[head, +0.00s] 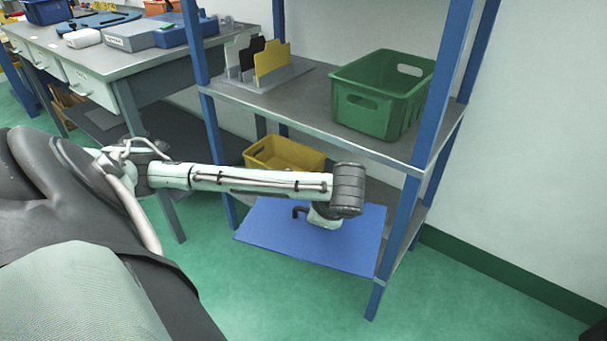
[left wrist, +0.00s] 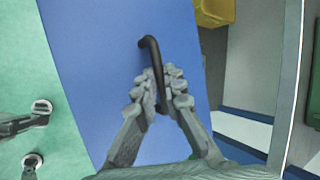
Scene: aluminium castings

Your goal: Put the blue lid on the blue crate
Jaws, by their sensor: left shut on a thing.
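The blue lid (head: 345,240) is a wide flat panel at the lower shelf level of the blue-posted rack, jutting out over the green floor. It fills the middle of the left wrist view (left wrist: 95,60). Its dark curved handle (left wrist: 152,55) stands up between my left fingers; the handle also shows in the head view (head: 299,211). My left gripper (left wrist: 163,88) is shut on this handle. In the head view the arm hides most of that gripper. I cannot make out a blue crate under the lid. My right gripper is not in view.
A yellow crate (head: 284,153) sits behind the lid on the lower level. A green crate (head: 380,94) and a file holder (head: 262,78) stand on the shelf (head: 300,101) above my left forearm. Rack posts (head: 398,225) flank the lid. The floor in front is clear.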

